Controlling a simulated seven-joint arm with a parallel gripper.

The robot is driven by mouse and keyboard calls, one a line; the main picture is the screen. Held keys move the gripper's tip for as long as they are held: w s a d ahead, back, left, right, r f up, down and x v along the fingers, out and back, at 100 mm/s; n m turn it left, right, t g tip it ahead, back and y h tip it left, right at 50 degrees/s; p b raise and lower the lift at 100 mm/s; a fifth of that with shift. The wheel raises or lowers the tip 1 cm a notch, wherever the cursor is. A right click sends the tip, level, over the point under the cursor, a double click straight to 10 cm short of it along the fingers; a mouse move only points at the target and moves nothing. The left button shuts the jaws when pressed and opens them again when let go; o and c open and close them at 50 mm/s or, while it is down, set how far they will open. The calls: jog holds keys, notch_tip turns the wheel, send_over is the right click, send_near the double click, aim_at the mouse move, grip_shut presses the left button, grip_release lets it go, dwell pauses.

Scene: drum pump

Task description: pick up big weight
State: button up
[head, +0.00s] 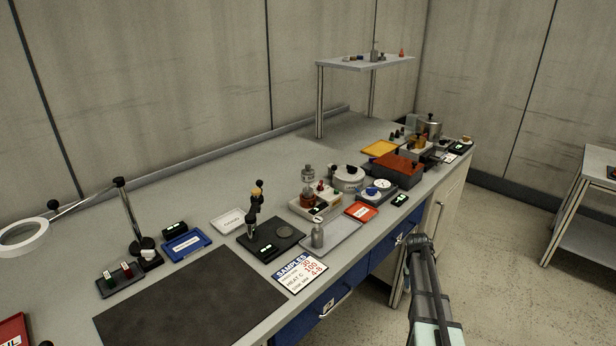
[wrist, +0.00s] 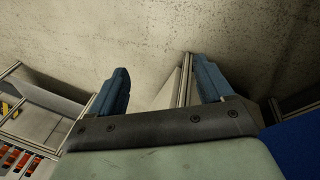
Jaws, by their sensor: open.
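My gripper (wrist: 162,78) is open and empty in the wrist view. Its two blue fingers stand apart, with wall and floor behind them. In the head view my arm shows at the lower right, in front of the bench's front edge and apart from the objects on it. A small grey metal cylinder with a narrow top (head: 318,236), which looks like a weight, stands upright on the pale tray (head: 335,246) at the bench's middle. I cannot tell for sure that it is the big weight. No weight can be made out in the wrist view.
Left of the tray is a black scale-like device (head: 270,240). Behind it stands a bottle on a heater-like base (head: 308,180). A red tray (head: 361,211) and white-topped device (head: 376,190) are to the right. The dark mat (head: 190,305) is clear. A raised shelf (head: 365,62) stands behind.

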jog(key=w+d+r+t, duration=0.1)
jog(key=w+d+r, duration=0.3)
jog(key=w+r, duration=0.55)
notch_tip(320, 180, up, 39)
jog(key=n+t+y, duration=0.2)
jog(key=y, duration=0.1)
send_over(308, 165)
jog(key=s, duration=0.4)
jog(key=x, duration=0.8)
jog(key=shift+w+d+f, duration=0.2)
jog(key=shift+f, duration=0.15)
jog(key=shift+s+x, duration=0.2)
jog(key=shift+x, duration=2.45)
jog(key=shift+a, duration=0.15)
jog(key=shift+c, duration=0.3)
